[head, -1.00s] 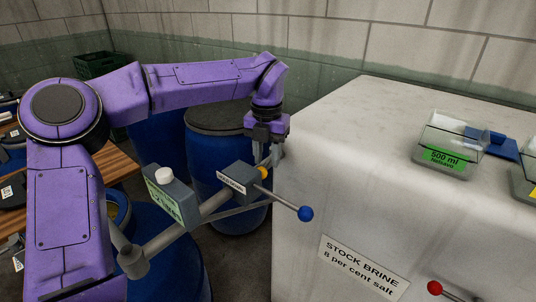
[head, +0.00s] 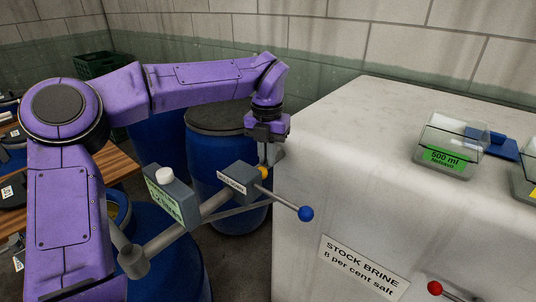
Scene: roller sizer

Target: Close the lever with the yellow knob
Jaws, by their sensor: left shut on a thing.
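The yellow knob (head: 263,172) sits beside the grey labelled block (head: 239,177) on the grey pipework, left of the white tank. My left gripper (head: 266,158) reaches down from above and is shut at the yellow knob's lever. The gripper and the block hide most of that lever, so its exact angle is unclear. A second lever with a blue knob (head: 306,213) sticks out to the lower right of the block. My right gripper is not in view.
The white tank (head: 330,150) stands close at the right, with a red knob (head: 435,288) low on its front. A clear 500 ml container (head: 447,140) and a blue item (head: 495,142) stand on it. Blue drums (head: 225,180) stand behind the pipework.

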